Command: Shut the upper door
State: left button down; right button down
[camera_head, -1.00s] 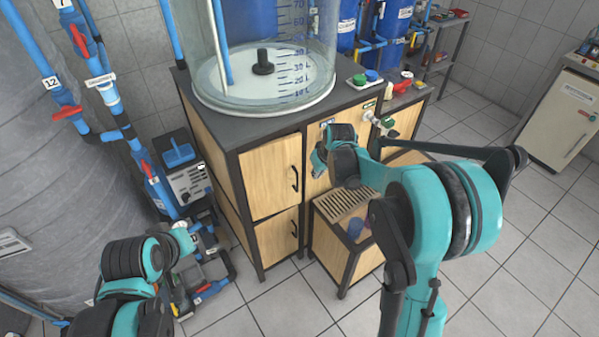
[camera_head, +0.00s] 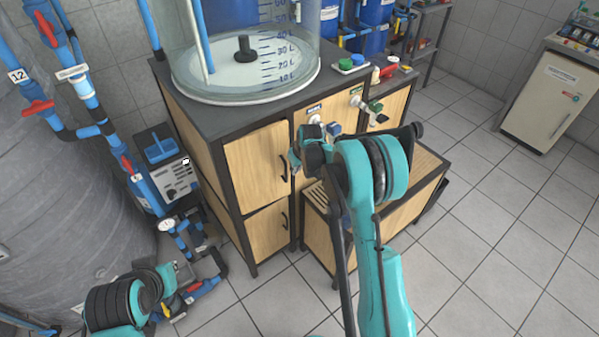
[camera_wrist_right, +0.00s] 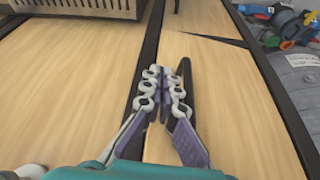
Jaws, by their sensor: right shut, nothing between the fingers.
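The upper door (camera_head: 257,165) is a light wood panel with a black handle (camera_head: 284,168), on the cabinet front under the glass tank. It lies nearly flush with its frame; I cannot tell if it is fully shut. My right gripper (camera_head: 294,168) is at the door's right edge, beside the handle. In the right wrist view the gripper (camera_wrist_right: 165,85) is shut and empty, in front of the dark frame and door edge, with a dark bar close to its right finger. I cannot tell if it touches. My left arm is at the lower left; its fingers are not clear.
The lower door (camera_head: 266,232) is below. A low wooden cabinet (camera_head: 318,240) juts out to the right. The glass tank (camera_head: 250,60) stands on top. Pipes and a grey tank (camera_head: 65,190) are at the left. The tiled floor (camera_head: 490,250) at the right is clear.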

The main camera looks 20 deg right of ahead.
jog(key=shift+w+a+r, duration=0.1)
jog(key=shift+w+a, duration=0.15)
jog(key=shift+w, duration=0.8)
jog(key=shift+w+a, duration=0.1)
jog(key=shift+w, duration=0.75)
jog(key=shift+s, duration=0.1)
